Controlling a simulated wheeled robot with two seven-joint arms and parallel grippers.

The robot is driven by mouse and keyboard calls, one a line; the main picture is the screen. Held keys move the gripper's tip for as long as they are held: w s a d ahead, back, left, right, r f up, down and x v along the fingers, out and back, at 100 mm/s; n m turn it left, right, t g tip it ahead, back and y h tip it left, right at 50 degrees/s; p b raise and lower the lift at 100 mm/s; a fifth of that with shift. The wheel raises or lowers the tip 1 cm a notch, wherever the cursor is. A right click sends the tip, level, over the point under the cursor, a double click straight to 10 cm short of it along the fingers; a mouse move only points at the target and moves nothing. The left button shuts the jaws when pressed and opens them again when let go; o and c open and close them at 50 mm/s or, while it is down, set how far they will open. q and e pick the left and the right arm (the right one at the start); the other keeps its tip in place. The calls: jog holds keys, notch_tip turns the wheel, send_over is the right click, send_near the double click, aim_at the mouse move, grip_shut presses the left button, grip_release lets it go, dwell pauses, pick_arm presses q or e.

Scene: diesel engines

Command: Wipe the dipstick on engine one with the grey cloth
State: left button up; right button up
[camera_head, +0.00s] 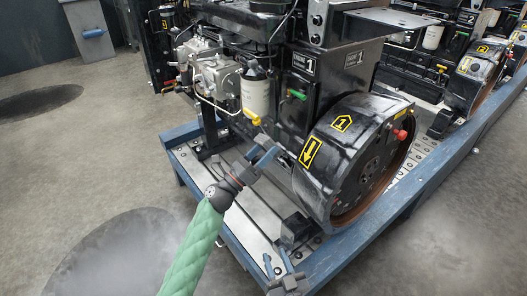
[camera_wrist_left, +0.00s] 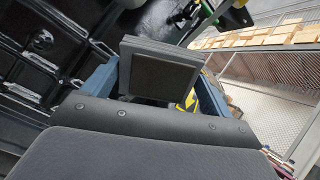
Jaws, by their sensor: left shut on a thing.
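Engine one (camera_head: 312,100) is black and carries "1" labels. A yellow handle (camera_head: 252,117) shows below its white filter; I cannot tell if it is the dipstick's. My left gripper (camera_head: 266,156) is in front of the engine, left of the flywheel housing. In the left wrist view, its blue fingers are shut on a flat grey square pad (camera_wrist_left: 158,75), which looks like the folded grey cloth. In the head view I cannot make out the cloth clearly. My right gripper (camera_head: 277,260) is at the bottom, fingers apart, with nothing seen between them.
The engine stands on a blue-edged metal frame (camera_head: 345,262). The round flywheel housing (camera_head: 362,160) juts out right of my left gripper. A green handle (camera_head: 297,94) is on the engine's side. More engines stand at the upper right. The floor at left is clear.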

pick_arm(q)
jog(key=shift+s+a+r+p, duration=0.25)
jog(key=shift+a+r+p, duration=0.1)
jog(key=shift+r+p, duration=0.4)
jog(key=shift+s+a+r+p, duration=0.25)
jog(key=shift+r+p, duration=0.35)
jog(key=shift+r, duration=0.3)
jog(key=shift+s+a+r+p, duration=0.2)
jog(key=shift+a+r+p, duration=0.2)
jog(key=shift+r+p, duration=0.35)
jog(key=shift+r, duration=0.1)
jog(key=shift+s, duration=0.1)
jog(key=shift+b+v, duration=0.45)
jog(key=shift+v, duration=0.45)
jog(key=b+v, duration=0.1)
jog(key=v, duration=0.4)
jog(key=shift+b, duration=0.35)
